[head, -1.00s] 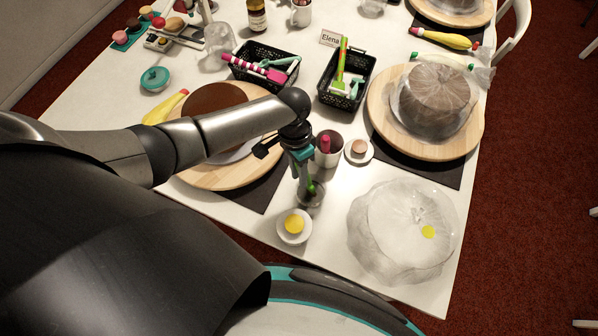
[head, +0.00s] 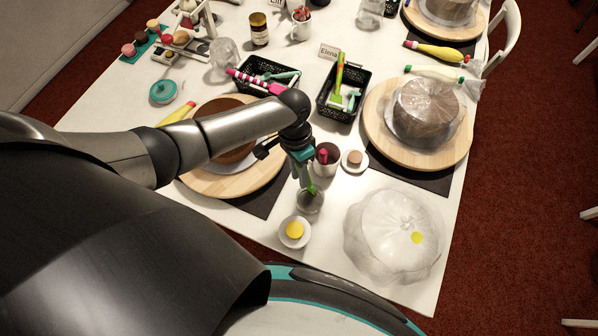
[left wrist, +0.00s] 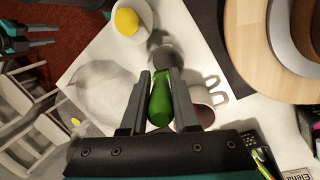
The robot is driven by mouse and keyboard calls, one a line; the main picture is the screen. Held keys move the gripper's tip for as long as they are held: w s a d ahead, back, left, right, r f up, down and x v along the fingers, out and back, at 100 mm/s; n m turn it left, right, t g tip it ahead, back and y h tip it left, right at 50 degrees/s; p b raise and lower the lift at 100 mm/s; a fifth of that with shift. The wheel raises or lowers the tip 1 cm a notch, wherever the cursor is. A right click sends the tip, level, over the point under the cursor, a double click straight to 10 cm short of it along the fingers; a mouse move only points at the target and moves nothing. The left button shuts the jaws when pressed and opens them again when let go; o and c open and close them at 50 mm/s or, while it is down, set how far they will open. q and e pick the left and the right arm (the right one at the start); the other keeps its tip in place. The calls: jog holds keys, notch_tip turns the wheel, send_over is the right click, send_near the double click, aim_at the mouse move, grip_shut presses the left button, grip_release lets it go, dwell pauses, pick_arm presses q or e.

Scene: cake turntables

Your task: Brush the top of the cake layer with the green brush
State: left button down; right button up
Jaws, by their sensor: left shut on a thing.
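The brown round cake layer (head: 222,103) lies on a wooden turntable (head: 238,184) at left, partly hidden by my left arm. Its edge also shows at upper right in the left wrist view (left wrist: 309,18). My left gripper (head: 305,172) is shut on the green brush (left wrist: 160,101), around its handle. The brush points down at a clear cup (head: 309,201); its lower end is at or in the cup, and I cannot tell how deep. My right gripper (left wrist: 45,35) shows at the upper left of the left wrist view, fingers apart and empty, away from the table things.
A white dish with a yellow thing (head: 294,231) stands in front of the cup. A mug (head: 326,160) and small saucer (head: 354,160) stand close behind. A clear crumpled bag (head: 395,238) lies at right. A second turntable (head: 446,156) holds a wrapped cake. Black baskets (head: 325,105) stand behind.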

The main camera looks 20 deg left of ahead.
pick_arm(q)
jog(key=v, duration=0.1)
jog(key=p+v, duration=0.2)
jog(key=shift+s+d, duration=0.25)
jog(key=shift+s, duration=0.05)
jog(key=shift+r, duration=1)
jog(key=shift+a, duration=0.1)
